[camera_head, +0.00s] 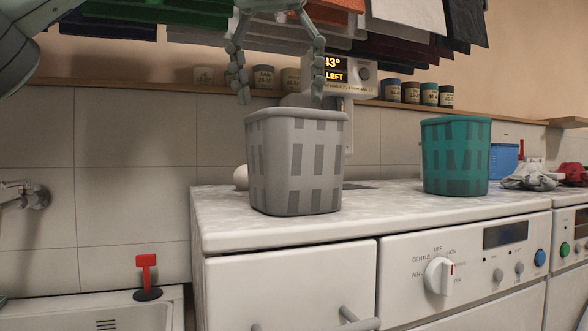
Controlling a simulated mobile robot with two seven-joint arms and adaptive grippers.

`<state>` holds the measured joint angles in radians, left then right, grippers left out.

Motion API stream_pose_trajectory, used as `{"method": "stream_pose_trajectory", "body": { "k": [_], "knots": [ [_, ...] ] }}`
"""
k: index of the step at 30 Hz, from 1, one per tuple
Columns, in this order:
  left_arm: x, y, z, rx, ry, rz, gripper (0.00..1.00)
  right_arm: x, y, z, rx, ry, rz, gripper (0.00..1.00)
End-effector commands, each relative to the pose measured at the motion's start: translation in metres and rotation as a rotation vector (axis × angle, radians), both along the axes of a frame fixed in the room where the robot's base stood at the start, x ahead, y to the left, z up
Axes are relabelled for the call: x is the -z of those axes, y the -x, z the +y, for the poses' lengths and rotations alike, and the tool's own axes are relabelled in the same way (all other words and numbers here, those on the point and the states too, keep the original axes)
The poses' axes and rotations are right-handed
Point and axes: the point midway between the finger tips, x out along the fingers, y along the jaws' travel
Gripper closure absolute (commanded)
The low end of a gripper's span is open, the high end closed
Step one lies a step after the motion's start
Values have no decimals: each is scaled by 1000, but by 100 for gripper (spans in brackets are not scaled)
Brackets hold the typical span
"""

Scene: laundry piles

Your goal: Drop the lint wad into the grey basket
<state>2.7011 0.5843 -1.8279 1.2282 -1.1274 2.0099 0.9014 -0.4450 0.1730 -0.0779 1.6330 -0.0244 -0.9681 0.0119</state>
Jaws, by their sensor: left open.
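The grey basket (296,165) stands upright near the left end of the white machine top. My left gripper (279,95) points down above it, open, with its fingers spread across the basket's rim. My right gripper is not in view.
A teal basket (456,157) stands to the right on the machine top (375,210). A pale round thing (240,177) is partly hidden behind the grey basket. A lit display (342,75), a shelf with several jars and hanging clothes are behind and above. A sink is at lower left.

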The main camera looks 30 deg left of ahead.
Motion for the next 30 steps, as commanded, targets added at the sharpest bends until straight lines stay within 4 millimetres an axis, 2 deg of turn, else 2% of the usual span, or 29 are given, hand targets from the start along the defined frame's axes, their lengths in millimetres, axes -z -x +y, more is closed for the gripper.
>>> {"method": "stream_pose_trajectory", "body": {
  "k": [6, 13, 23, 30],
  "knots": [
    [-37, 15, -5, -6, -1, -8, 24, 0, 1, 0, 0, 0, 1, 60],
    [-58, 23, -7, -3, -1, -3, 24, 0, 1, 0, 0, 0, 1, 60],
    [-62, 25, -7, 0, 1, -4, 24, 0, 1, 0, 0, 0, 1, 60],
    [-44, 17, -5, 3, 3, 4, 24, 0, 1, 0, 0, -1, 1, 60]
  ]
}}
